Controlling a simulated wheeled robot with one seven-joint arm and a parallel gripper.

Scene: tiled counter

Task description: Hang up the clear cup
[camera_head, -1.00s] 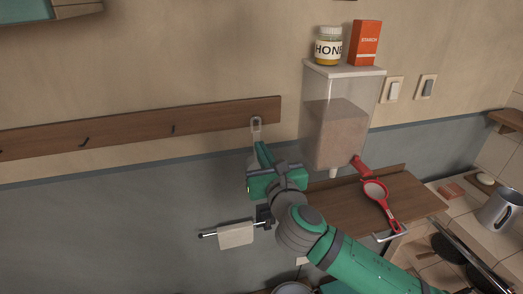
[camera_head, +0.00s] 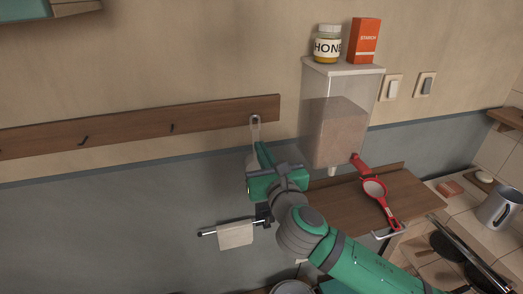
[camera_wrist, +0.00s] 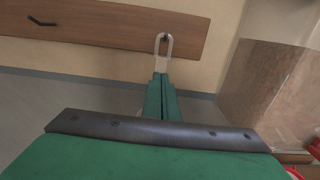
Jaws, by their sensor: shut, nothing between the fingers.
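The clear cup shows as a pale see-through handle with a long loop (camera_head: 255,133). It hangs at the right end of the wooden hook rail (camera_head: 140,127). In the wrist view the handle (camera_wrist: 169,50) has its loop around the end hook and points down behind my fingers. The bowl of the cup is mostly hidden by my gripper. My gripper (camera_head: 262,147) is shut with nothing held. Its fingertips (camera_wrist: 161,79) are just in front of the handle's lower part; I cannot tell whether they touch it.
A clear dispenser (camera_head: 335,120) with a honey jar (camera_head: 327,46) and a starch box (camera_head: 364,42) on top stands to the right. A red spoon (camera_head: 375,191) lies on the wooden shelf (camera_head: 335,203). A towel bar with a cloth (camera_head: 235,236) is below my gripper. Other hooks look empty.

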